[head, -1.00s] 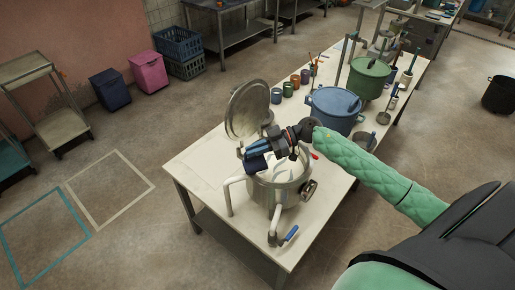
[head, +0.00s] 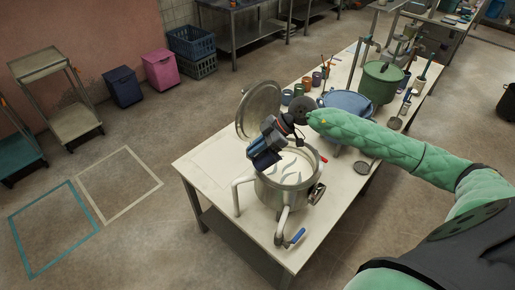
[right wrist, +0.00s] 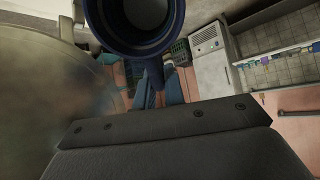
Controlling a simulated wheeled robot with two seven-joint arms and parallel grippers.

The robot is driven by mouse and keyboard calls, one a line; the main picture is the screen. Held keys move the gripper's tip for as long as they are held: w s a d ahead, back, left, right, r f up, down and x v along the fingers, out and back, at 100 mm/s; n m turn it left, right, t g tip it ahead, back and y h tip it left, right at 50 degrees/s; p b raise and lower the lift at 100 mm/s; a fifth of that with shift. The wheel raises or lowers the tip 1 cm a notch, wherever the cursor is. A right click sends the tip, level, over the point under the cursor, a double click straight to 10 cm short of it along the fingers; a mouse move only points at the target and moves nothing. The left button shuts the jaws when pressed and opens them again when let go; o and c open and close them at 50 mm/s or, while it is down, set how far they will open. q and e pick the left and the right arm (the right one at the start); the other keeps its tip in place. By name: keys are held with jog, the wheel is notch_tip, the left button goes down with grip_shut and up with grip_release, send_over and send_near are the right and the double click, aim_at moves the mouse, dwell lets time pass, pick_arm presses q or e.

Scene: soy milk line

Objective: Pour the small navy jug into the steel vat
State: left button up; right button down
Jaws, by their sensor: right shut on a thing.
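The steel vat (head: 268,193) stands on the table with its mouth open, and its round lid (head: 258,106) is raised behind it. Pale contents show inside. My right gripper (head: 272,139) is above the vat's back left rim, shut on the small navy jug (head: 264,159). The jug is tilted over the vat's left side, apart from the rim as far as I can tell. In the right wrist view the navy jug (right wrist: 178,22) shows its round rim and grey inside. I cannot see a stream leaving it. My left gripper is not in view.
A blue pot (head: 347,101) and a green pot (head: 378,82) stand farther back on the table (head: 203,167), with several small cups beside them. Pipes and a blue-handled tap (head: 297,236) stick out at the vat's front. The table's left end is clear.

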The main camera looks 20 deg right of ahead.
jog(key=shift+a+f+h, duration=0.15)
jog(key=shift+a+h, duration=0.15)
jog(key=shift+h, duration=0.3)
jog(key=h, duration=0.1)
jog(key=a+f+g+h, duration=0.1)
jog(key=f+h, duration=0.1)
jog(key=h, duration=0.1)
jog(key=shift+w+a, duration=0.2)
jog(key=shift+a, duration=0.1)
jog(key=shift+f+g+h, duration=0.4)
jog(key=shift+f+h, duration=0.25)
jog(key=shift+h, duration=0.35)
jog(key=shift+f+g+h, duration=0.3)
jog(key=shift+f+h, duration=0.6)
jog(key=shift+h, duration=0.3)
jog(key=s+a+r, duration=0.3)
jog(key=r, duration=0.1)
jog(key=shift+s+a, duration=0.2)
jog(key=shift+s, duration=0.15)
